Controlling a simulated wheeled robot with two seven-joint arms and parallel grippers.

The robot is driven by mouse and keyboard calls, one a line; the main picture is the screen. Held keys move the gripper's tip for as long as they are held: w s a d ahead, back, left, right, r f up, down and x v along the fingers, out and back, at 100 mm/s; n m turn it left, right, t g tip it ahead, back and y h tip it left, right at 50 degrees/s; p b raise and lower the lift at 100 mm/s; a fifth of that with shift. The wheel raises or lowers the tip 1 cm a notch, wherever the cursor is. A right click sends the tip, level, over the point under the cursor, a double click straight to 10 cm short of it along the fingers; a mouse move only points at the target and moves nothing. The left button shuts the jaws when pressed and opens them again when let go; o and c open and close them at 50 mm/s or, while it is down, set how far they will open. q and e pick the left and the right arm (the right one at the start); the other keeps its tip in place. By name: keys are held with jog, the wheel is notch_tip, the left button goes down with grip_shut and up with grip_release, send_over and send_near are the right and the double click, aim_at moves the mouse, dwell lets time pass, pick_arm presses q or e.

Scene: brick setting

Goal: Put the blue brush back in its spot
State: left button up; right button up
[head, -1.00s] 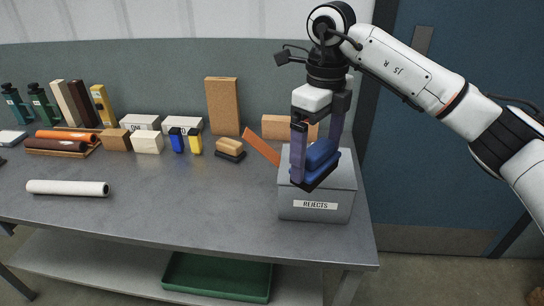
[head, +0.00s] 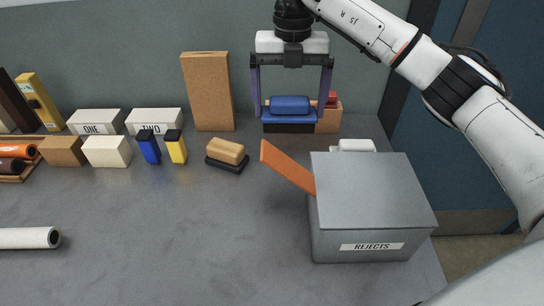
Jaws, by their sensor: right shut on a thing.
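The blue brush (head: 290,104), with a blue grip on a dark base, is level between the fingers of my right gripper (head: 291,101). The right gripper is shut on it, pointing down, at the back of the table near the wall. I cannot tell whether the brush's base touches the table. A similar brush with a tan grip and dark base (head: 227,154) stands on the table to the left and nearer. No marked spot for the blue brush shows. My left gripper is not in view.
A grey REJECTS bin (head: 372,195) stands front right, with an orange slat (head: 287,167) leaning at its left side. A tall cork-coloured block (head: 208,92) is left of the brush. A tan block (head: 328,121) is partly hidden behind the gripper. The table's middle is clear.

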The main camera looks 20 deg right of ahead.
jog(key=shift+w+f, duration=0.15)
jog(key=shift+f, duration=0.75)
notch_tip(320, 180, down, 10)
jog(key=shift+f, duration=0.1)
jog(key=o, duration=0.6)
jog(key=shift+f, duration=0.15)
jog(key=shift+o, duration=0.6)
jog(key=shift+r, duration=0.25)
notch_tip(320, 180, up, 12)
jog(key=shift+f, duration=0.1)
